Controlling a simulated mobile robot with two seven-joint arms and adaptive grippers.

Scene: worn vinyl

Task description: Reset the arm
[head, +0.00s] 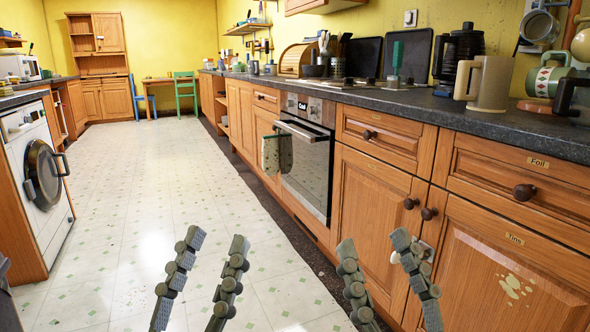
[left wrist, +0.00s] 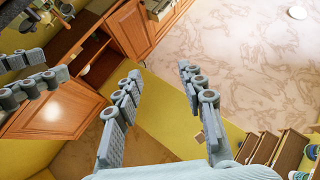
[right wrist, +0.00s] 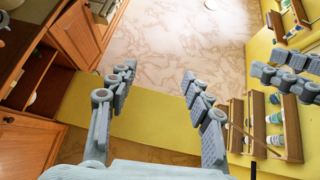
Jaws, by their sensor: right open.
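My left gripper (head: 214,258) is at the bottom of the head view, in front of the floor, its two fingers apart with nothing between them. It also shows open and empty in the left wrist view (left wrist: 160,75). My right gripper (head: 374,245) is at the bottom of the head view, in front of the lower cabinets, its fingers apart and empty. It also shows open in the right wrist view (right wrist: 157,75). The two grippers are side by side with a gap between them. Neither visibly touches anything. My upper arms are out of the head view.
The counter (head: 480,124) with cabinets runs along the right, with an oven (head: 306,165) and a hanging cloth (head: 277,154). A beige mug (head: 489,86) stands near the counter's front edge. A washing machine (head: 38,180) is at left. The floor (head: 150,170) between is clear.

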